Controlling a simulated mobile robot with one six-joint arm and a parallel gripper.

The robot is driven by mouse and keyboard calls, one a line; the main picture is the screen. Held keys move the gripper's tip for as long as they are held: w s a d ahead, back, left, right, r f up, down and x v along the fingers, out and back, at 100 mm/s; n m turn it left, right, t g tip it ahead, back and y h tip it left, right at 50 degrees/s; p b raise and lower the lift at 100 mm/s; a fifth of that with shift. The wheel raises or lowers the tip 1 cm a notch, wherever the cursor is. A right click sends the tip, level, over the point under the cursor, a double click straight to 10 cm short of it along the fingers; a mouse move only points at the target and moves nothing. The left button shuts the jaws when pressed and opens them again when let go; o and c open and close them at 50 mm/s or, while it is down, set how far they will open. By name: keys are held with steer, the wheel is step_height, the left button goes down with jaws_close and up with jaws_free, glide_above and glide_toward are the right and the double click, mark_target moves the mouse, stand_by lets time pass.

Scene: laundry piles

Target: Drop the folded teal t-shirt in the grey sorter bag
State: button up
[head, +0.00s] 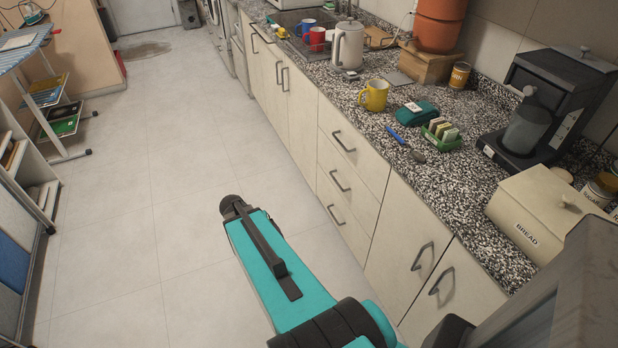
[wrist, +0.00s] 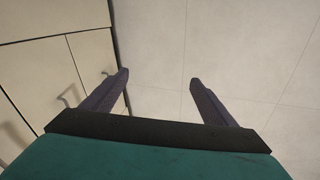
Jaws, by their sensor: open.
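The folded teal t-shirt (head: 416,112) lies on the speckled countertop in the head view, with a small white tag on top. It sits between the yellow mug and a green tray of packets. My gripper (wrist: 158,79) is open in the wrist view, its two dark fingers wide apart with only pale floor tiles between them. It is apart from the t-shirt, over the floor beside the cabinet fronts. The t-shirt does not show in the wrist view. I cannot make out a grey sorter bag in either view.
Near the t-shirt are a yellow mug (head: 374,95), a blue pen (head: 396,136), a spoon (head: 414,153) and the green tray (head: 440,133). A coffee machine (head: 541,100) and bread box (head: 540,215) stand to the right. The tiled floor (head: 130,220) is clear; shelving (head: 22,165) lines the left.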

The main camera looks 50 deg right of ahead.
steer(key=s+a+f+n+g+y+b, duration=0.1)
steer(key=s+a+f+n, duration=0.1)
steer(key=s+a+f, duration=0.4)
steer(key=s+a+f+n+g+y+b, duration=0.1)
steer(key=s+a+f, duration=0.5)
steer(key=a, duration=0.6)
steer(key=s+a+f+n+g+y+b, duration=0.1)
steer(key=s+a+f+n, duration=0.3)
steer(key=a, duration=0.6)
step_height(320, 180, down, 3)
steer(key=shift+s+f+n+g+b, duration=0.15)
steer(key=shift+s+n+g+b, duration=0.25)
steer(key=shift+s+g+b, duration=0.55)
steer(key=shift+s+t, duration=0.15)
steer(key=shift+t, duration=0.2)
